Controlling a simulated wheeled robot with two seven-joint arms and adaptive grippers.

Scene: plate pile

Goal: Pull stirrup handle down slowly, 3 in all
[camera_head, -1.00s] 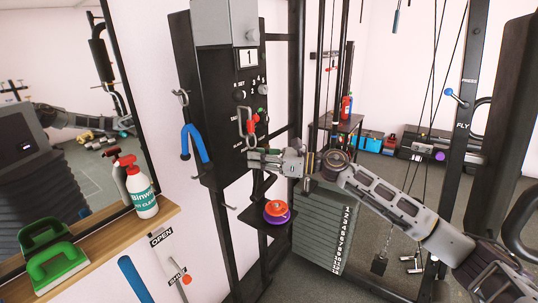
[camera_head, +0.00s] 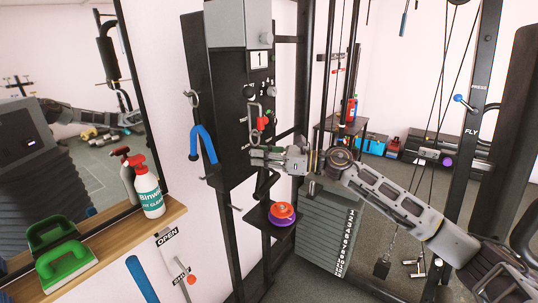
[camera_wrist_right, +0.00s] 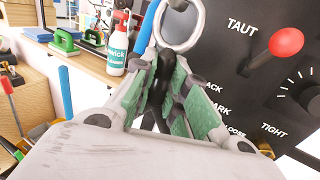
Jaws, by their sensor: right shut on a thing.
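The stirrup handle shows as a pale metal loop (camera_head: 254,115) in front of a black panel (camera_head: 232,95). In the right wrist view its ring (camera_wrist_right: 181,24) stands just above the fingertips. My right gripper (camera_head: 254,158) is at the panel's lower front; its green-padded fingers (camera_wrist_right: 166,85) are shut on a dark part below the ring, seemingly the handle's grip. A small display (camera_head: 260,59) on the panel reads 1. My left gripper is not in view.
A red-knobbed lever (camera_wrist_right: 286,42) is close right of the fingers. A blue handle (camera_head: 203,143) hangs on the panel's left. Orange and purple discs (camera_head: 282,214) sit on a small shelf below. A spray bottle (camera_head: 149,192) and green brush (camera_head: 67,266) stand on the ledge.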

